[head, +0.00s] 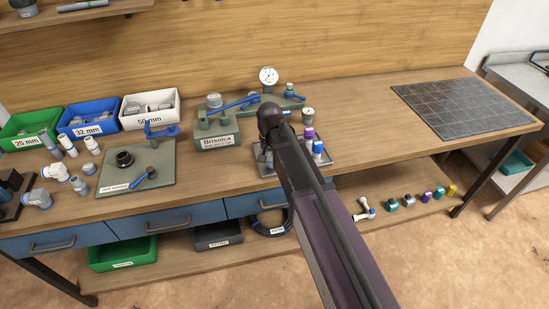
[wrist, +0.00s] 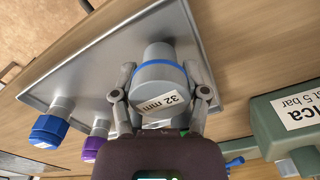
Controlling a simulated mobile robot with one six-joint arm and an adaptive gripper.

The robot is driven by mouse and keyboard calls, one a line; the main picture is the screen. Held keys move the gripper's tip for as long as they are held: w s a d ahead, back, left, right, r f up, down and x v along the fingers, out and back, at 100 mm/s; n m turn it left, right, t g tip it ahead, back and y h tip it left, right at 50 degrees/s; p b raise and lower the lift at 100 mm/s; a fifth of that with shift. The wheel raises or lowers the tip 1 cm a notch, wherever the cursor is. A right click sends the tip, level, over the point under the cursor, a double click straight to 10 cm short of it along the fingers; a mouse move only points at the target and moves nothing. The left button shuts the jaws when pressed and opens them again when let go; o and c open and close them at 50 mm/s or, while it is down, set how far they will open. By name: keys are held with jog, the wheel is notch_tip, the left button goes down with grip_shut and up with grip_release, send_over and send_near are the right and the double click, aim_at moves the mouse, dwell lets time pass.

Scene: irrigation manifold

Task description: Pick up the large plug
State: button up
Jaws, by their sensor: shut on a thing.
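The large plug (wrist: 158,72) is a grey cylinder with a blue band and a "32 mm" label. It shows in the wrist view over the metal tray (wrist: 75,85). My gripper (wrist: 160,88) is shut on it, with one finger on each side of the body. I cannot tell whether the plug touches the tray or is slightly above it. In the head view my arm hides the plug and the fingertips, and part of the tray (head: 264,163) shows beside the arm.
On the tray, a blue-capped fitting (wrist: 48,130) and a purple-capped one (wrist: 95,148) stand close to my gripper. The green-grey "Brisolca" block (head: 217,139) is left of the arm, with a pressure gauge (head: 268,76) behind. The bench right of the tray is clear up to a dark grid mat (head: 462,107).

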jog(key=shift+r+p, duration=0.65)
jog(key=shift+r, duration=0.2)
jog(key=shift+s+d+r+p, duration=0.1)
jog(key=shift+s+r+p, duration=0.2)
jog(key=shift+r+p, duration=0.3)
jog(key=s+d, duration=0.2)
jog(key=s, duration=0.5)
jog(key=s+d+r+p, duration=0.1)
jog(key=s+d, duration=0.2)
jog(key=s, duration=0.4)
jog(key=shift+s+d, duration=0.15)
jog(key=shift+d, duration=0.1)
jog(key=shift+s, duration=0.2)
